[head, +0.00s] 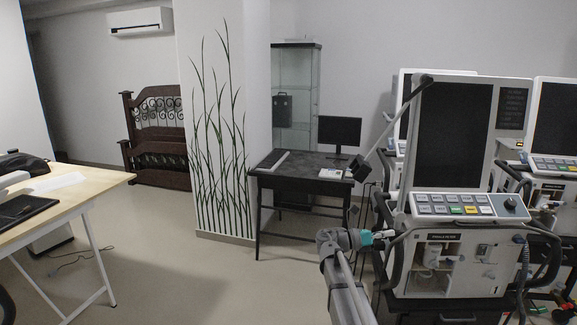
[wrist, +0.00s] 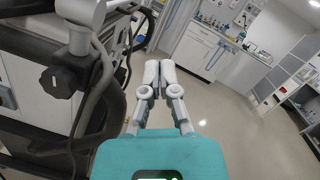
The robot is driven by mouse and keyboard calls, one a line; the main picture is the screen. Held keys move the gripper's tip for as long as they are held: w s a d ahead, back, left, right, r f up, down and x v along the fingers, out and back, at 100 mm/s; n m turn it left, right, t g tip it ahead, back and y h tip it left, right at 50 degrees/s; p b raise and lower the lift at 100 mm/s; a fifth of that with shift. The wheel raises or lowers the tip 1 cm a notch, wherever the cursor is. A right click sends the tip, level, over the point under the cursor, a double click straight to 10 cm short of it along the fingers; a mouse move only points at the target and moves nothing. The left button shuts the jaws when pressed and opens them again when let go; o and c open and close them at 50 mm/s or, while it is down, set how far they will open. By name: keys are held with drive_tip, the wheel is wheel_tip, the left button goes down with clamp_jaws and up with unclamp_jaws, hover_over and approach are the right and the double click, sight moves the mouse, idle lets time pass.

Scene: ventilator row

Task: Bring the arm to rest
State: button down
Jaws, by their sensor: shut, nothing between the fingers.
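My gripper (wrist: 159,73) is shut and empty in the wrist view, its two fingertips together above the floor. In the head view my gripper (head: 389,234) is at the end of my arm, which reaches up from the bottom edge. It points right, close to the front of the nearest ventilator (head: 455,255). I cannot tell from the head view whether it touches the ventilator. In the wrist view, dark rails and hoses of a machine (wrist: 65,80) are close on the left of my gripper.
Several ventilators stand in a row at the right. A dark desk (head: 300,172) with a monitor (head: 339,131) stands behind. A wooden table (head: 90,190) is at the left. The floor (head: 190,265) between is clear. White cabinets (wrist: 199,50) show in the wrist view.

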drive_tip(key=s+a+f+m+g+y, duration=0.1)
drive_tip(key=s+a+f+m+y, duration=0.2)
drive_tip(key=s+f+m+y, duration=0.55)
drive_tip(key=s+a+f+m+y, duration=0.4)
drive_tip(key=s+f+m+y, duration=0.2)
drive_tip(key=s+f+m, duration=0.4)
drive_tip(key=s+a+f+m+y, duration=0.2)
drive_tip(key=s+a+m+y, duration=0.3)
drive_tip(key=a, duration=0.1)
wheel_tip(320, 180, up, 12)
drive_tip(key=p, duration=1.3)
drive_tip(key=shift+r, duration=0.2)
drive_tip(key=shift+s+a, duration=0.1)
